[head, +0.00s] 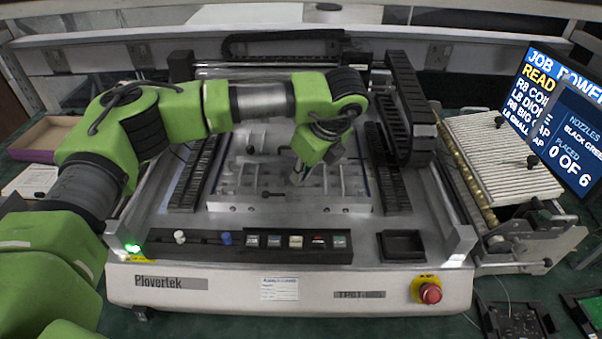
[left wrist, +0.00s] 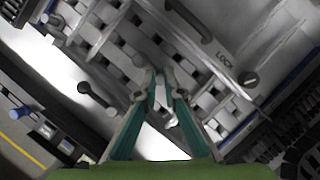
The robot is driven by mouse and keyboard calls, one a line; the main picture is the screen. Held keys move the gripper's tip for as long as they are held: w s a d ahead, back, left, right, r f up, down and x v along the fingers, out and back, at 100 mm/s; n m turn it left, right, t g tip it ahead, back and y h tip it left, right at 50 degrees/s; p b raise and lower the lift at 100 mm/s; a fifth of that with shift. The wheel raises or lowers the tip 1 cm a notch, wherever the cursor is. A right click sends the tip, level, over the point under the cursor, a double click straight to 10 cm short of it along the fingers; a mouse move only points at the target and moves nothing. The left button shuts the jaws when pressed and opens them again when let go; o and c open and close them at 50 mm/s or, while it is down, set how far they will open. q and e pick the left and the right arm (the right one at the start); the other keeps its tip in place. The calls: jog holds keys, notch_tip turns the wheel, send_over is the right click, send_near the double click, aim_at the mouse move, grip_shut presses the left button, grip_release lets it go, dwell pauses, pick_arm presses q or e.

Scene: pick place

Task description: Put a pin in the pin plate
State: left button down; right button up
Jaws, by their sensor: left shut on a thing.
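The pin plate (head: 232,180) is the grey slotted plate in the middle of the machine; it fills much of the left wrist view (left wrist: 195,75). My left gripper (head: 297,178) is over its middle, pointing down. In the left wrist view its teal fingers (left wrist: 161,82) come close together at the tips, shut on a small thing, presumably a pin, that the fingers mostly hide. I cannot tell whether it touches the plate. A small dark upright piece (head: 250,150) shows on the plate's left part. My right gripper is not in view.
A black lever (head: 270,194) lies at the plate's front. White (head: 180,236) and blue (head: 226,238) knobs sit on the front strip beside small buttons. A black tray (head: 402,246) and a red stop button (head: 430,293) are at right. Cable chains flank the plate.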

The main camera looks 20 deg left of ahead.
pick_arm(q)
jog(key=c, duration=2.1)
grip_release()
jog(key=c, duration=0.3)
jog(key=shift+c, duration=0.2)
jog(key=shift+r, duration=0.1)
jog(key=shift+r+p, duration=0.9)
jog(key=shift+r, duration=2.55)
